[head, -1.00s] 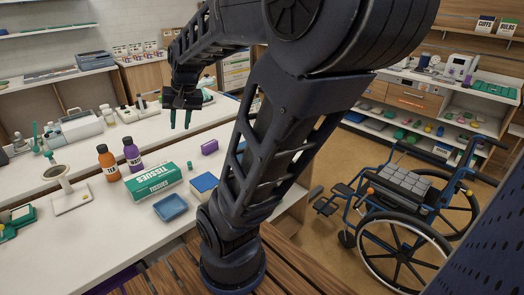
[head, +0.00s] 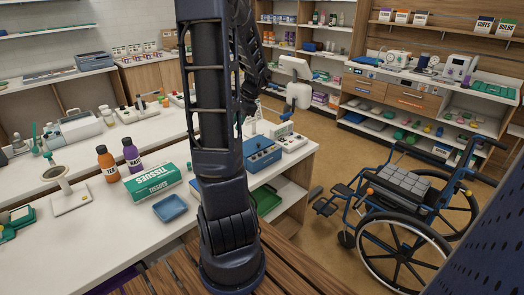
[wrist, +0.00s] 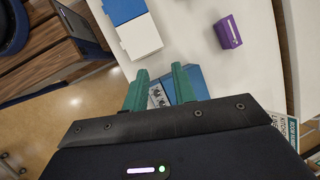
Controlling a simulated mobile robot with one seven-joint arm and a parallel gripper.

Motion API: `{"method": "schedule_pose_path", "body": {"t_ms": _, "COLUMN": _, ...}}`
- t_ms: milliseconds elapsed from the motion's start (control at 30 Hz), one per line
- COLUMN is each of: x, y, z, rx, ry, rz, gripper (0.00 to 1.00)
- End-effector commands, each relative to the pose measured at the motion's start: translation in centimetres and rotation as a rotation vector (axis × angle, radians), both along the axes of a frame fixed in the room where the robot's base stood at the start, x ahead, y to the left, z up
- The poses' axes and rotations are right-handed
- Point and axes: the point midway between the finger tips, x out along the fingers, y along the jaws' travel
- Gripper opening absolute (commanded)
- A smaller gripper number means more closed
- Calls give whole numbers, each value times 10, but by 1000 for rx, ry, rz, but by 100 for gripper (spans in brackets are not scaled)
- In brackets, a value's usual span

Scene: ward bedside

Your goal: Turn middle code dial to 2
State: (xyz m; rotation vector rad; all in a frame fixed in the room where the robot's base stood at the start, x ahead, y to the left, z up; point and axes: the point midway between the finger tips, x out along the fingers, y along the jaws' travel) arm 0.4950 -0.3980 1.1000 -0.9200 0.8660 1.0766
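In the wrist view my gripper (wrist: 160,82) has its two green fingers apart, with nothing held between them. A blue box (wrist: 196,82) lies behind and beyond the fingers, partly covered by them. Small silver-grey parts (wrist: 158,96) show between the fingers; they may be the code dials, but their digits cannot be read. In the head view a blue box (head: 263,161) with small fittings on top stands on the counter, right of my arm. No dial numbers are legible there. My gripper is hidden in the head view.
A white block (wrist: 140,37) and a purple box (wrist: 229,32) lie near the fingers. On the counter (head: 110,230) are a tissue box (head: 153,182), a blue tray (head: 170,208) and two bottles. A white device (head: 288,137) stands beside the blue box. A wheelchair (head: 400,205) is right.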

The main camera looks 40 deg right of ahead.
Motion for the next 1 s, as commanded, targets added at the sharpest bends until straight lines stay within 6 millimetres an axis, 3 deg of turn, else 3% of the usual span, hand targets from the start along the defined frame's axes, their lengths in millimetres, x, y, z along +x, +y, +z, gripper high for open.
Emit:
{"method": "schedule_pose_path", "body": {"t_ms": 100, "x": -10, "y": -40, "z": -22, "rx": 35, "ry": 48, "rz": -155, "gripper": 27}}
{"method": "schedule_pose_path", "body": {"t_ms": 300, "x": -33, "y": -100, "z": -53, "rx": 75, "ry": 114, "rz": -393, "gripper": 27}}
{"method": "schedule_pose_path", "body": {"t_ms": 500, "x": -52, "y": -135, "z": -71, "rx": 93, "ry": 153, "rz": -537, "gripper": 27}}
{"method": "schedule_pose_path", "body": {"t_ms": 767, "x": -54, "y": -141, "z": -84, "rx": 98, "ry": 162, "rz": -573, "gripper": 27}}
{"method": "schedule_pose_path", "body": {"t_ms": 1000, "x": -44, "y": -130, "z": -118, "rx": 99, "ry": 164, "rz": -572, "gripper": 27}}
